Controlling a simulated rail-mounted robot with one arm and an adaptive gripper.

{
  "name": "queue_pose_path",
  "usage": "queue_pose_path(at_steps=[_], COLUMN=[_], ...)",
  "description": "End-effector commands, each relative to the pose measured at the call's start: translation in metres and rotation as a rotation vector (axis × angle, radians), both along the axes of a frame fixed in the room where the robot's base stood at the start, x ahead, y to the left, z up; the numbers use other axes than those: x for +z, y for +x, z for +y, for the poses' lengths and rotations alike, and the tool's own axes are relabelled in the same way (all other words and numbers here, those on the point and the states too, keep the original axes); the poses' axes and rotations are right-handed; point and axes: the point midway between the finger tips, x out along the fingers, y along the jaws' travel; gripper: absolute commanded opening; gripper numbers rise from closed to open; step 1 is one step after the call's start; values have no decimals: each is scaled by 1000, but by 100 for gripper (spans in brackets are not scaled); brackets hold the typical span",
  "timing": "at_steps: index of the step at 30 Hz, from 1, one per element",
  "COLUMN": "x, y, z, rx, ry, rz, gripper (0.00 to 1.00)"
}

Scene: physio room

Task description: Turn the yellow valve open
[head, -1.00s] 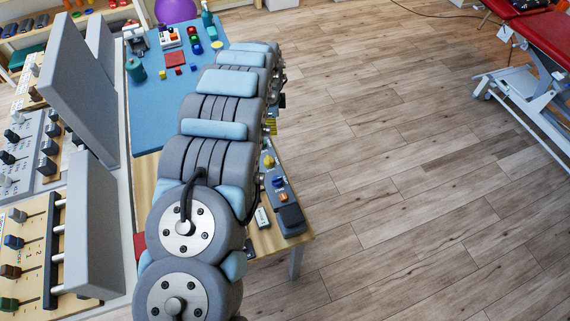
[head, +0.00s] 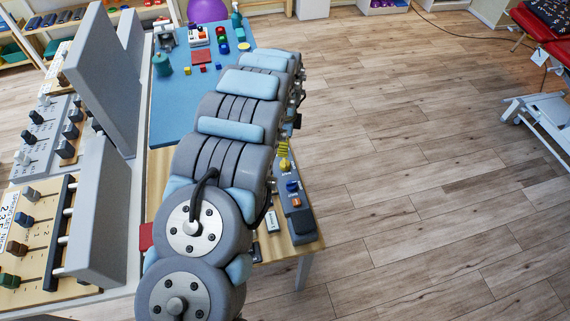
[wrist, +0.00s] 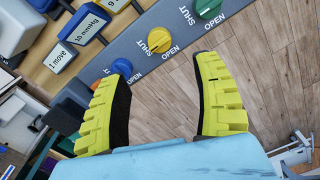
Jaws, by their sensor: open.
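My gripper (wrist: 160,73) is open and empty. Its yellow fingers with black pads point towards the strip, and the yellow valve lies beyond the gap between them. No contact with the valve shows. In the head view my arm hides most of the gripper. I cannot tell the valve's exact angle.
A green valve (wrist: 208,8) and a blue valve (wrist: 121,68) sit on either side on the same strip. An orange knob (head: 296,202) is further along. Labelled blocks (wrist: 83,25) stand beside the strip. The wooden floor (head: 420,150) to the right is clear.

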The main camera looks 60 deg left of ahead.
Motion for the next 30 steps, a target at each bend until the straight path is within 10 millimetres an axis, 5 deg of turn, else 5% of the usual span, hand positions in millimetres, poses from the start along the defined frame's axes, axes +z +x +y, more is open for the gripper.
queue_pose_path(at_steps=[30], x=[-103], y=[0], z=[-1], rx=[1], ry=[-3], rz=[-1], gripper=[66])
